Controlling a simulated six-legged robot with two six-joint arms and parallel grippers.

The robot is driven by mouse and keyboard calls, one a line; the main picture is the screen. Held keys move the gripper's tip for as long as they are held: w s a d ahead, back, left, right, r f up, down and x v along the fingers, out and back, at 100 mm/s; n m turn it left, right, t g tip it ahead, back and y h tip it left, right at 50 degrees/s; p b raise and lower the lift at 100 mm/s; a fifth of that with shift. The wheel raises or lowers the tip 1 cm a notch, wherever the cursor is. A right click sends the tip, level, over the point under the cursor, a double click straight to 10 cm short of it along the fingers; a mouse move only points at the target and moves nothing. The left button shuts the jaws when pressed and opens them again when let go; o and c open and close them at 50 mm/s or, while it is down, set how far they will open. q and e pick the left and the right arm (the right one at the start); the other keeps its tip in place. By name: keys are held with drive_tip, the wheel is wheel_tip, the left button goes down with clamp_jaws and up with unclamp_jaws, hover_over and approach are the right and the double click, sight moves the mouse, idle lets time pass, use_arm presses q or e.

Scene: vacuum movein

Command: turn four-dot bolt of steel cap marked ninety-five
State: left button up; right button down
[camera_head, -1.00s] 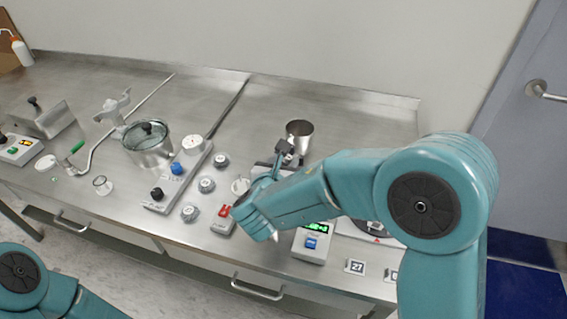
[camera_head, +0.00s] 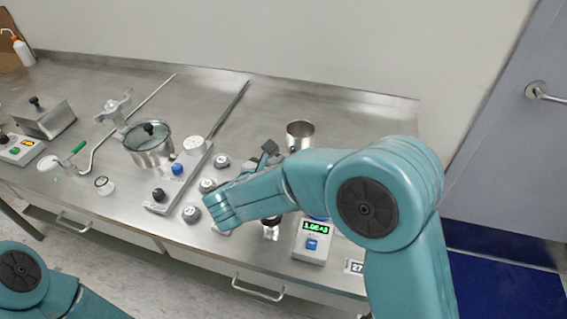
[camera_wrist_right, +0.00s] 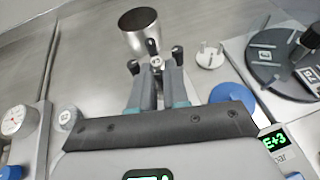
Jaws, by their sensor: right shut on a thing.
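My right gripper (camera_wrist_right: 157,88) points away from the wrist. Its fingers are closed at a small steel piece with a pale label and several black knobs (camera_wrist_right: 177,52); I cannot read the label or see dots. In the head view, the gripper (camera_head: 268,150) is partly behind my right arm. Small labelled steel caps stand on the bench: one at the back (camera_head: 222,161), one in the middle (camera_head: 207,186) and one in front (camera_head: 191,213). Their numbers are too small to read surely. My left gripper is out of view; only part of that arm shows.
A steel cup (camera_head: 299,134) stands just beyond the gripper. A gauge box (camera_head: 311,240) with a green display stands at the front right. A glass-lidded pot (camera_head: 148,142) and a grey panel with knobs (camera_head: 178,178) lie left.

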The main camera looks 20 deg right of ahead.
drive_tip(key=m+g+h, duration=0.1)
drive_tip(key=m+g+p, duration=0.1)
drive_tip(key=m+g+h+p, duration=0.1)
drive_tip(key=shift+w+a+r+m+g+h, duration=0.1)
drive_tip(key=shift+w+a+m+g+h, duration=0.1)
drive_tip(key=shift+w+m+g+h, duration=0.15)
drive_tip(key=shift+w+m+g+h+p, duration=0.1)
drive_tip(key=shift+m+g+h+p, duration=0.35)
drive_tip(key=shift+m+g+p, duration=1.15)
drive_tip(key=shift+m+g+b, duration=0.3)
drive_tip(key=shift+m+g, duration=0.05)
drive_tip(key=shift+g, duration=0.2)
drive_tip(key=c, duration=1.1)
unclamp_jaws()
drive_tip(key=shift+a, duration=0.1)
